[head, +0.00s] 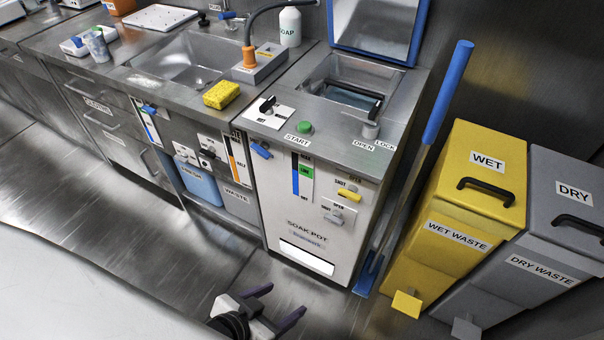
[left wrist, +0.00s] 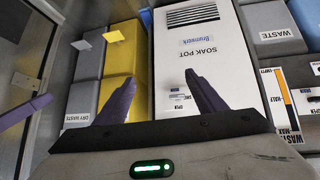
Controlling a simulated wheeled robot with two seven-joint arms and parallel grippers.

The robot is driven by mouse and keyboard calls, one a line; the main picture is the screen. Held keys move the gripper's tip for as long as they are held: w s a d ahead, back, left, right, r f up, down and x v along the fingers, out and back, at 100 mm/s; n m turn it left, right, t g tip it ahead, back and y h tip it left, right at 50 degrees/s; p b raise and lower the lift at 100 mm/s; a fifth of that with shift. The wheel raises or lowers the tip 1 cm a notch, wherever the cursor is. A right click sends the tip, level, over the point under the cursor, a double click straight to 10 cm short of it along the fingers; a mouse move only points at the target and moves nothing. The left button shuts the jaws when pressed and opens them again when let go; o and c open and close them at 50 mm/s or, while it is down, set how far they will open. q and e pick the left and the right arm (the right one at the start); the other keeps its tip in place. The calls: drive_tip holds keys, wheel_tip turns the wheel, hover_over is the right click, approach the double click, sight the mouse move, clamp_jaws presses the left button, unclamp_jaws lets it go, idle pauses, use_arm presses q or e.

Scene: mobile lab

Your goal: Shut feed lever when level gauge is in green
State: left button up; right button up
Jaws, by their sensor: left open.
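The white soak pot unit (head: 305,228) stands in the middle of the head view. Its level gauge (head: 301,175) has a blue column whose top looks level with the green band. A blue lever (head: 261,149) is left of the gauge; a yellow lever (head: 349,195) and a grey lever (head: 333,217) are to its right, with OPEN and SHUT labels. I cannot read which is the feed lever. My left gripper (head: 280,303) is open and empty, low in front of the unit, apart from the levers. It also shows in the left wrist view (left wrist: 160,78).
Yellow (head: 455,210) and grey (head: 560,220) waste bins stand to the right. A blue-handled tool (head: 447,92) leans beside the unit. The sink counter (head: 130,55) is to the left. A purple piece (left wrist: 25,112), apparently a finger of my right gripper, shows at the wrist view's left edge.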

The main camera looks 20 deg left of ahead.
use_arm(q)
drive_tip(key=shift+f, duration=0.1)
drive_tip(key=m+t+y+b, duration=0.1)
drive_tip(key=m+t+b, duration=0.2)
drive_tip(key=t+b, duration=0.8)
approach(258, 153)
drive_tip(key=shift+g, duration=0.8)
drive_tip(key=w+b, duration=0.1)
drive_tip(key=w, duration=0.1)
drive_tip(key=w+r+b, duration=0.1)
drive_tip(key=w, duration=0.1)
drive_tip(key=w+b, duration=0.1)
drive_tip(key=w, duration=0.1)
drive_tip(key=shift+w+d+r, duration=0.2)
drive_tip(key=shift+d, duration=0.05)
drive_tip(key=shift+w+d, duration=0.1)
drive_tip(key=shift+w, duration=0.7)
use_arm(e)
wheel_tip(258, 153, down, 8)
drive_tip(key=a, duration=0.1)
drive_tip(key=shift+w+f+t+y, duration=0.15)
drive_tip(key=shift+w+t+y, duration=0.15)
drive_tip(key=shift+w+t, duration=0.1)
